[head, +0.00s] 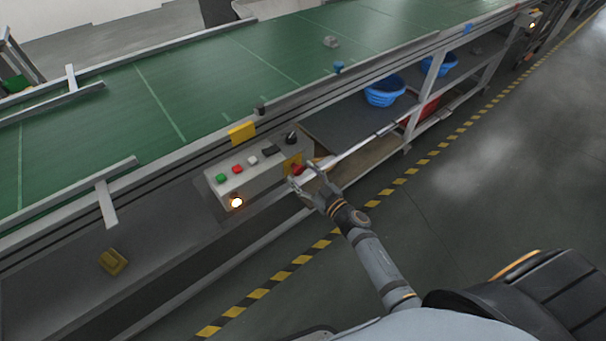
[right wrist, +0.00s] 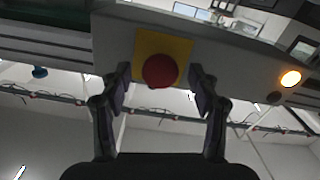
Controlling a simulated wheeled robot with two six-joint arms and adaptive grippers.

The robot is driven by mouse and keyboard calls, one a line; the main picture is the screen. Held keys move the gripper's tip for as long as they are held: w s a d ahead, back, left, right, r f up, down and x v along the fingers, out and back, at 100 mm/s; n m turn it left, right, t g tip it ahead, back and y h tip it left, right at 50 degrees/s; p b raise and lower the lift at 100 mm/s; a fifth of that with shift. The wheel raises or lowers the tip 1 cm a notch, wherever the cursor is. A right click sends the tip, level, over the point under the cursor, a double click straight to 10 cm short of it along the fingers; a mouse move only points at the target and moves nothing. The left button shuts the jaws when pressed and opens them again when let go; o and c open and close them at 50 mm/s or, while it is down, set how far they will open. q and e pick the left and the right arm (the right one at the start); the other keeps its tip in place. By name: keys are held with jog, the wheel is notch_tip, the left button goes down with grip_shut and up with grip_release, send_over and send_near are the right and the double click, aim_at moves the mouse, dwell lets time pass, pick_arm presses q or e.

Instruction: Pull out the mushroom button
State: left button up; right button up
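The red mushroom button (head: 297,169) sits on a yellow plate (right wrist: 178,44) at the right end of the grey control box (head: 245,187). In the right wrist view the round red button (right wrist: 160,71) shows whole, between my fingers. My right gripper (head: 307,178) is open at the button, with one finger on each side and a visible gap between each finger and the button. In the head view the gripper partly covers the button. My left gripper is in neither view.
The box also carries a green button (head: 220,178), a flat red button (head: 238,169), a white button (head: 253,160), a black knob (head: 291,138) and a lit orange lamp (head: 236,202). The green conveyor (head: 190,90) runs behind. Blue baskets (head: 384,92) stand below it.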

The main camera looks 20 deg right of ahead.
jog(key=shift+w, duration=0.1)
jog(key=shift+s, duration=0.25)
jog(key=v, duration=1.1)
jog(key=shift+s, duration=0.3)
jog(key=shift+d, duration=0.1)
